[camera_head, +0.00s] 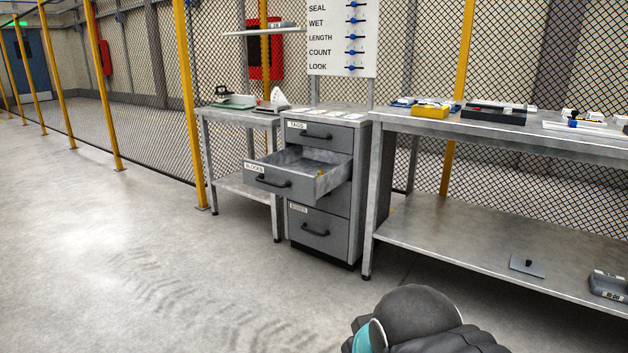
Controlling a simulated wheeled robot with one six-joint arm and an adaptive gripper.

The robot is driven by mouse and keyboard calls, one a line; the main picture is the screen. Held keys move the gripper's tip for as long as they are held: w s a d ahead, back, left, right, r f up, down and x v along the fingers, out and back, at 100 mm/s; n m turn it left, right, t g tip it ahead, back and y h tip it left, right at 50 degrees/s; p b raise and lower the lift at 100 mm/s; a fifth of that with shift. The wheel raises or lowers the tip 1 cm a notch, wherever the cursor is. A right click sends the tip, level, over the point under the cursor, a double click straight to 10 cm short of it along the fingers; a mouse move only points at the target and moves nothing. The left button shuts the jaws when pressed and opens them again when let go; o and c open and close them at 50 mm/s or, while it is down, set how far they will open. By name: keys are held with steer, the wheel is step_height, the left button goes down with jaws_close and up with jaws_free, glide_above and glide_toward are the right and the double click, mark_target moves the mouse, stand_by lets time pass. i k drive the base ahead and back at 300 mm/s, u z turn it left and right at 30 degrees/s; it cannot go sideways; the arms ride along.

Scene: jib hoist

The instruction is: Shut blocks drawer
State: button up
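The blocks drawer (289,181) is the middle drawer of a grey metal cabinet (357,190) in the head view. It stands pulled well out, with a label and a black bar handle (272,181) on its front. A small yellow-orange thing lies inside near its right wall. The drawer above (318,135) and the drawer below (313,230) look shut. Part of my arm shows at the bottom edge, apart from the cabinet. My gripper is not in view.
A small table (204,150) stands left of the cabinet. A long two-level workbench (480,216) stands to the right, with a yellow tray (430,111) and a dark tray (494,114) on top. The floor (160,255) before the cabinet is clear. Mesh fencing runs behind.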

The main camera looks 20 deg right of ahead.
mark_target(290, 171)
steer(key=z, duration=0.25)
steer(key=i, duration=1.4)
steer(key=u, duration=0.4)
